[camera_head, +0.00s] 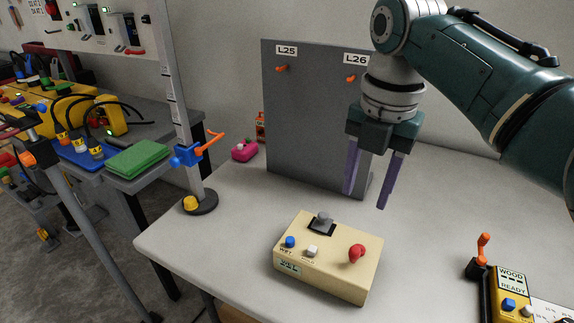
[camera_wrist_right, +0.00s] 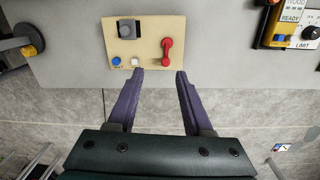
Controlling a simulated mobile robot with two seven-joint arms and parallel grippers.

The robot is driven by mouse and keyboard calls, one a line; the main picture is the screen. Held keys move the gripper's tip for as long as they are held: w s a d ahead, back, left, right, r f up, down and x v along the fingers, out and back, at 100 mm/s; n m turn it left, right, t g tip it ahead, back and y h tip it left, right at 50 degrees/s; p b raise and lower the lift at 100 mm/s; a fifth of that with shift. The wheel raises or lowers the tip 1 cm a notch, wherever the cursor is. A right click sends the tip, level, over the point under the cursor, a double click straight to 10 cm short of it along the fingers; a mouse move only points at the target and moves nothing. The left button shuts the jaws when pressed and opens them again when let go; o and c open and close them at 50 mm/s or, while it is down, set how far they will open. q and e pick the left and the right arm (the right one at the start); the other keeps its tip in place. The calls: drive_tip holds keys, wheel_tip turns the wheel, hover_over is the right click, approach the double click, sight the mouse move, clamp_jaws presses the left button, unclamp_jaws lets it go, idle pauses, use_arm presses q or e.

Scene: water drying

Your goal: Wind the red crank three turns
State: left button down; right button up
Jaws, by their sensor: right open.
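The red crank (camera_head: 356,253) sits on top of a cream control box (camera_head: 322,285), at the box's right side. In the right wrist view the crank (camera_wrist_right: 167,52) lies ahead of the fingertips, on the right half of the box (camera_wrist_right: 144,28). The box also carries a blue button (camera_head: 290,242), a white button (camera_head: 312,250) and a grey knob (camera_head: 323,219). My right gripper (camera_head: 367,200) is open and empty. It hangs above the table, apart from the crank, with its purple fingers pointing down; it also shows in the right wrist view (camera_wrist_right: 159,73). My left gripper is not in view.
A grey panel (camera_head: 310,120) marked L25 and L26 stands behind the box. A post with an orange-handled blue clamp (camera_head: 187,155) stands at left. A yellow device (camera_head: 510,285) with an orange lever (camera_head: 483,248) is at right. The table (camera_head: 420,235) between is clear.

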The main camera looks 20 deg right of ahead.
sight(355, 249)
drive_tip(key=f+n+b, duration=0.1)
drive_tip(key=f, duration=0.2)
drive_tip(key=s+f+n+b, duration=0.1)
drive_tip(key=f+n, duration=0.1)
drive_tip(key=f, duration=0.2)
drive_tip(key=f+n+b, duration=0.1)
drive_tip(key=f, duration=0.3)
drive_tip(key=shift+s+a+n+g+b, duration=0.25)
drive_tip(key=shift+a+n+g+b, duration=0.05)
drive_tip(key=shift+a, duration=0.1)
drive_tip(key=shift+c, duration=0.4)
clamp_jaws()
